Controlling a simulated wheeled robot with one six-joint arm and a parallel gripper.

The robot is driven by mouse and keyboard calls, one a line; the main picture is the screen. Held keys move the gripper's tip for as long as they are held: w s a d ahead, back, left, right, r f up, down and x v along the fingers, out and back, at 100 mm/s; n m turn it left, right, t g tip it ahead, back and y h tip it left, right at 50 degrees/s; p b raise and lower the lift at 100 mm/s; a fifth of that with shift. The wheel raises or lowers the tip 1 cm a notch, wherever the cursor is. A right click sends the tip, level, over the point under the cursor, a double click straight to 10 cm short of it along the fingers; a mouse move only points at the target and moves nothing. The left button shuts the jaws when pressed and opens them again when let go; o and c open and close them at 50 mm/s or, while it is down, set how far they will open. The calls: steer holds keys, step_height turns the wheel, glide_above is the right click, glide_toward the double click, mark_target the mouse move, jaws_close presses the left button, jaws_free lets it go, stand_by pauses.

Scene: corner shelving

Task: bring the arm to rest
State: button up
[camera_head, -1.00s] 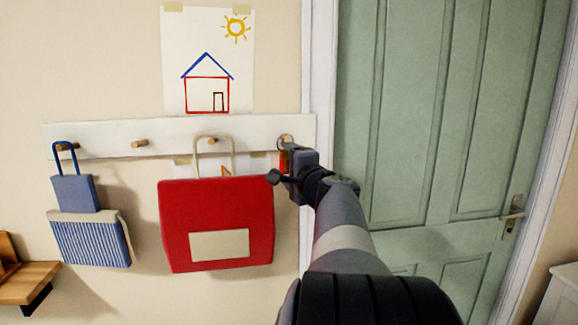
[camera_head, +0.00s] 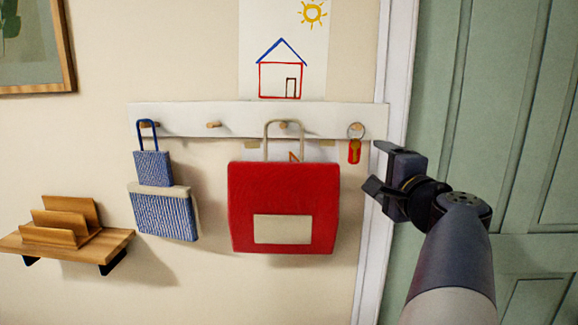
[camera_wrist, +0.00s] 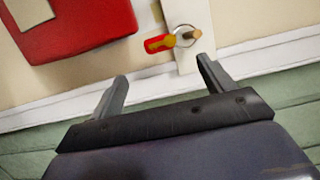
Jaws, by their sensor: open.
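My gripper (camera_head: 374,168) is open and empty, held out in front of the white door frame, to the right of and a little below the keyring. In the wrist view its two fingers (camera_wrist: 163,90) stand wide apart with nothing between them. A keyring with a red and yellow tag (camera_head: 354,150) hangs on the rightmost peg of the white rail (camera_head: 180,112). The keyring also shows in the wrist view (camera_wrist: 160,43), beyond the fingertips and apart from them.
A red bag (camera_head: 280,195) hangs left of the keyring. A blue striped bag (camera_head: 165,215) hangs from the leftmost peg; the second peg (camera_head: 213,125) is bare. A small wooden shelf (camera_head: 100,250) with a slotted holder is at lower left. A green door (camera_head: 520,150) stands right.

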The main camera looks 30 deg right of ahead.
mark_target(355, 153)
stand_by(0.3)
steer(key=shift+p+x, duration=0.85)
steer(key=shift+x, duration=3.5)
steer(key=shift+a, duration=0.1)
